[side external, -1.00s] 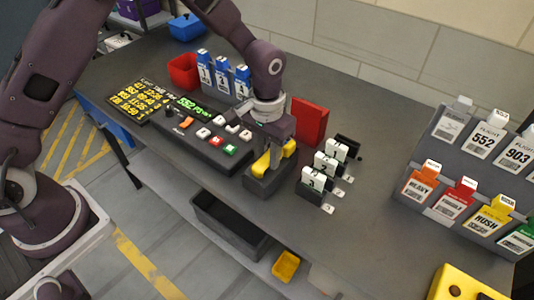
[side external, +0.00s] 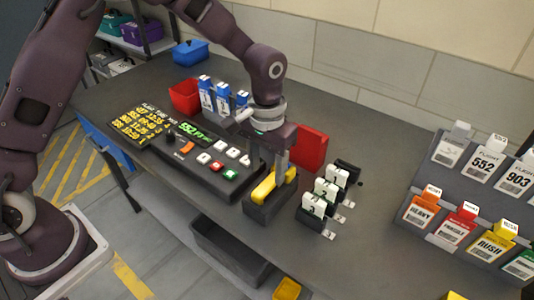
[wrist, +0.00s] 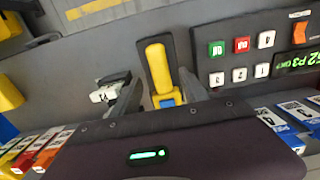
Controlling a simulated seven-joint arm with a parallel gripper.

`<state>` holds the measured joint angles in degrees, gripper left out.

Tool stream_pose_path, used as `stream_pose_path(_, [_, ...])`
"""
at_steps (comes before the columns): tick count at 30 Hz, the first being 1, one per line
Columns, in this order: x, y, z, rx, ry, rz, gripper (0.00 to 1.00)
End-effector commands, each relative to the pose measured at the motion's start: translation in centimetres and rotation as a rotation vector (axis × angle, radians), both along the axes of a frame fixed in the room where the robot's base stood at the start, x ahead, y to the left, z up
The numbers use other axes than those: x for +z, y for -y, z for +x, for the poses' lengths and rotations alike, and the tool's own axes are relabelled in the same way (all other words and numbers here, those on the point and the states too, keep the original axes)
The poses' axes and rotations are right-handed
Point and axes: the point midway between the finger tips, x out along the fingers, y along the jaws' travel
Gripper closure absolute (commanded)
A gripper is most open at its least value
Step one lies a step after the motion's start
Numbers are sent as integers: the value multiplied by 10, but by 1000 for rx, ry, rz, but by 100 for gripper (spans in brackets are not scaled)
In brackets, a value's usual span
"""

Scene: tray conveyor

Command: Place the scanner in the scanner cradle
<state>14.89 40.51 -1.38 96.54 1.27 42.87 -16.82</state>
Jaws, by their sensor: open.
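The yellow scanner (side external: 263,188) lies in a dark cradle (side external: 257,212) on the table, beside the button panel. In the wrist view the scanner (wrist: 156,66) shows as a long yellow body with a blue end, inside the dark rim of the cradle (wrist: 145,78). My gripper (side external: 267,172) is open just above the scanner. In the wrist view its two fingers (wrist: 157,95) are spread on either side of the scanner's blue end, with gaps visible. The far part of the scanner is partly hidden by a finger in the side view.
The button panel (side external: 200,165) is left of the cradle. Several numbered white-topped blocks (side external: 326,196) stand to its right, and a red upright box (side external: 312,148) is behind. A tag rack (side external: 470,200) is at far right. Bare table lies between.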

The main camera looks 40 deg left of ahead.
Motion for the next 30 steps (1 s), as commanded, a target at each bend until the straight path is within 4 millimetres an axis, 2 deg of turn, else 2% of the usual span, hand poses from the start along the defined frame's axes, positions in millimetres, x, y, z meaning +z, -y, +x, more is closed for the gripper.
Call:
stream_pose_path(1, [15, 0, 1, 0, 6, -2, 48])
stream_pose_path(3, [34, 0, 1, -1, 5, -1, 48])
stream_pose_path(7, [61, 0, 1, 0, 3, -1, 48])
stream_pose_path(11, [74, 0, 0, 0, 2, -1, 48])
stream_pose_path(17, [77, 0, -1, 0, 0, 0, 48])
stream_pose_path(20, [95, -8, -8, 1, 27, -7, 48])
stream_pose_path(23, [141, -32, -35, 4, 101, -20, 48])
stream_pose_path(24, [161, -44, -53, 5, 138, -25, 48])
stream_pose_path(26, [186, -62, -85, 5, 196, -29, 48])
stream_pose_path(27, [199, -73, -108, 6, 238, -31, 48])
stream_pose_path(30, [215, -94, -167, 6, 340, -26, 48])
